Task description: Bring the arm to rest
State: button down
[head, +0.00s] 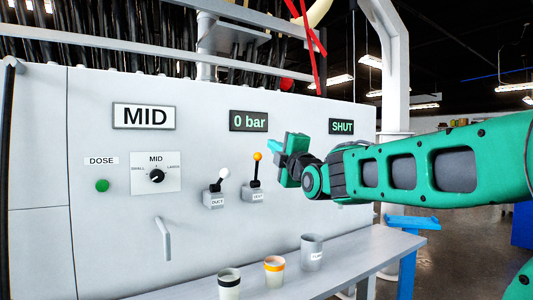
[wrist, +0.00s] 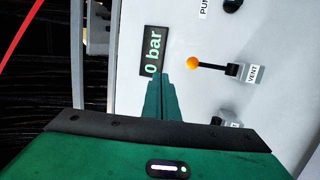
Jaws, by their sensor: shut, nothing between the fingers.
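My arm (head: 440,170) is green and black and reaches in from the right in the head view, stretched out level before the white panel. My gripper (head: 272,146) is at its end, just right of the vent lever's orange knob (head: 257,157) and below the "0 bar" display (head: 248,121). In the wrist view the two green fingers (wrist: 160,92) lie together with nothing between them. They overlap the edge of the "0 bar" display (wrist: 153,53). The orange knob (wrist: 193,63) of the vent lever is apart from them.
The panel (head: 120,230) also carries a white-knobbed duct lever (head: 219,181), a dial (head: 157,176), a green button (head: 102,185), and "MID" and "SHUT" (head: 341,127) displays. Cups, one orange-banded (head: 274,268), stand on a grey shelf (head: 375,247) below. A pipe handle (head: 163,238) sticks out.

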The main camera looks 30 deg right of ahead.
jog(key=shift+s, duration=0.3)
dwell(0.4)
